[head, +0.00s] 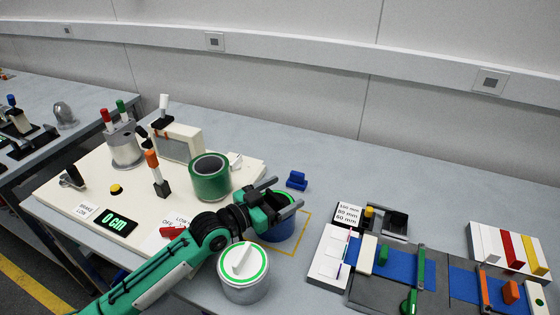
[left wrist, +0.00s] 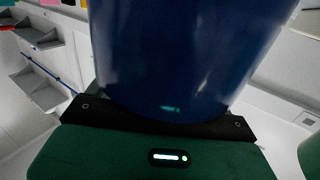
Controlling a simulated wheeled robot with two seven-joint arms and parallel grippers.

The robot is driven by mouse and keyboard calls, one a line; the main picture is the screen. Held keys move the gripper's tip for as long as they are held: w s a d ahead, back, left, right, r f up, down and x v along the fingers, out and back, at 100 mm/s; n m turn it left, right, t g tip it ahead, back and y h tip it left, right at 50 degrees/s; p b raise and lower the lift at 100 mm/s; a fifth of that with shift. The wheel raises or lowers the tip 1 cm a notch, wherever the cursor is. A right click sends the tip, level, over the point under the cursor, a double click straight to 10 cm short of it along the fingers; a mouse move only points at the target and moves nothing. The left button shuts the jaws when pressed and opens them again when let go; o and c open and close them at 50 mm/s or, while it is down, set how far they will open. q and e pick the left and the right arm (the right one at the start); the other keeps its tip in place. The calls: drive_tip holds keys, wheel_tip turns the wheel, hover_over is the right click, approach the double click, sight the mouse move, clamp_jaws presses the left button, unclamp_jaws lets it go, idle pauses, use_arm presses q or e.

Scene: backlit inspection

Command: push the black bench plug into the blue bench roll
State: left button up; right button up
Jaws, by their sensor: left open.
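The blue bench roll (head: 279,231) stands on the table inside a yellow outlined square, partly hidden by my left gripper. In the left wrist view the blue roll (left wrist: 180,60) fills the middle, very close in front of the palm. My left gripper (head: 287,201) is open, with its fingers at the upper part of the roll; I cannot tell whether they touch it. I cannot clearly make out the black bench plug in either view. My right gripper is not in view.
A can with a white lid (head: 243,262) stands close beside my left forearm. A green roll (head: 210,184) stands on the white board (head: 140,215). A small blue block (head: 297,181) lies behind the roll. Fixtures with blue strips (head: 395,266) fill the right. The back of the table is clear.

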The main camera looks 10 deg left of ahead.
use_arm(q)
drive_tip(key=shift+r, duration=0.3)
wheel_tip(320, 180, up, 19)
drive_tip(key=shift+r, duration=0.2)
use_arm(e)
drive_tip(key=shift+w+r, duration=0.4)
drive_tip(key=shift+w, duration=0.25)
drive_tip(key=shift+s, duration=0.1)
